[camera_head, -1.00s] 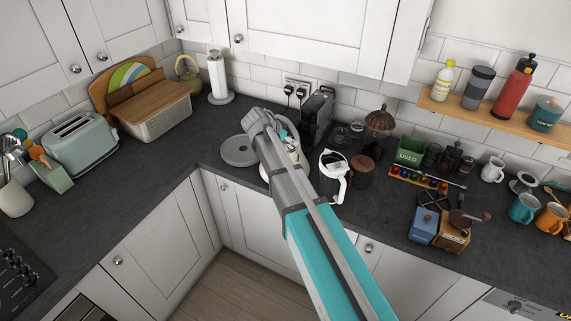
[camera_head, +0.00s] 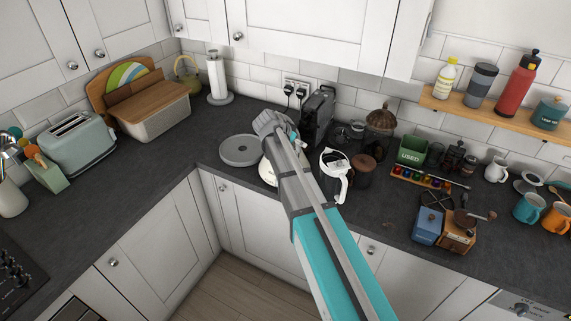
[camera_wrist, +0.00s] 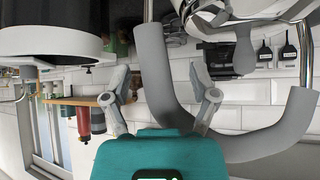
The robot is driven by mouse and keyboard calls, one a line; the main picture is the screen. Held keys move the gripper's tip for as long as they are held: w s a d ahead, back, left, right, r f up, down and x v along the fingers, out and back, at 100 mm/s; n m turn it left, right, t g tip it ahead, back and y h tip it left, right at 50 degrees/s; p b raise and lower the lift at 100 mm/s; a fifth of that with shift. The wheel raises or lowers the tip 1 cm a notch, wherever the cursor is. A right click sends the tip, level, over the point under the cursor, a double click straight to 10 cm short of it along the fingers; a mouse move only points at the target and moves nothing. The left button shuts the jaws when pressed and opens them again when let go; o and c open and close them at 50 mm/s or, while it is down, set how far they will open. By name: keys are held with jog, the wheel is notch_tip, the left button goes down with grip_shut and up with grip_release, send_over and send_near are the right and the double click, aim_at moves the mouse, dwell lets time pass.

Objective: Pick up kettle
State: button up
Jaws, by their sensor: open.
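A kettle stands on the worktop behind my arm. In the head view only part of its cream body (camera_head: 268,171) shows. In the wrist view, which is upside down, its thick grey looped handle (camera_wrist: 258,143) on chrome supports is close by, with part of the shiny body (camera_wrist: 265,8) at the top. My gripper (camera_wrist: 161,88) is open and empty. One bend of the handle appears between its two fingers in the picture; whether it lies in depth between them I cannot tell. In the head view my gripper (camera_head: 272,122) is above the kettle, its fingers mostly hidden.
A round grey plate (camera_head: 239,150) lies left of the kettle. A black appliance (camera_head: 318,113) stands behind, and a white-handled jug (camera_head: 334,170) stands to the right. A yellow-green kettle (camera_head: 188,76) is in the far corner.

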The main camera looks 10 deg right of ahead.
grip_shut()
dwell(0.5)
jog(key=shift+w+r, duration=0.1)
jog(key=shift+r, duration=0.1)
notch_tip(320, 180, up, 10)
jog(key=p, duration=1)
jog(key=shift+f, duration=0.2)
jog(key=shift+r, duration=0.15)
dwell(0.9)
